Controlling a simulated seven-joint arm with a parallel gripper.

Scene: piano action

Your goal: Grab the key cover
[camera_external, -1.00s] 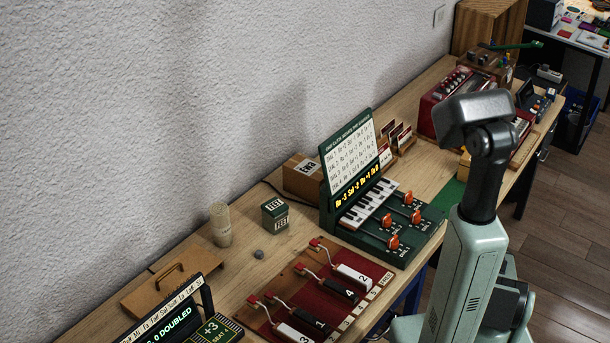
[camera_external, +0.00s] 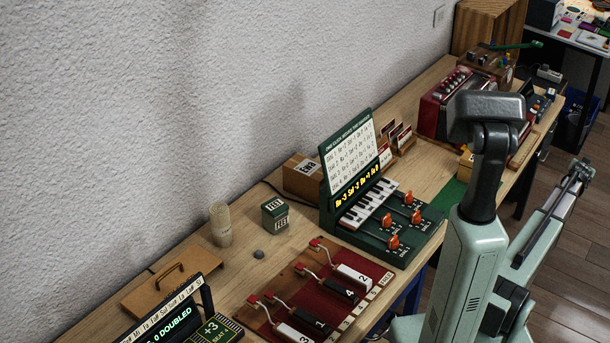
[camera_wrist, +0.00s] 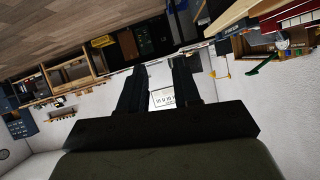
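A flat wooden board with a curved brass-coloured handle, which looks like the key cover (camera_external: 150,297), lies on the bench at the lower left of the external view, near the wall. Nothing of mine touches it. I cannot make it out in the wrist view. My gripper (camera_wrist: 161,75) shows in the wrist view as two dark fingers, apart with an empty gap between them.
A green keyboard console (camera_external: 385,255) with orange knobs stands mid-bench. A red panel with numbered levers (camera_external: 320,300) lies in front. A beige cylinder (camera_external: 221,225), a green box (camera_external: 275,213) and a dark-screened display (camera_external: 165,322) surround the board.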

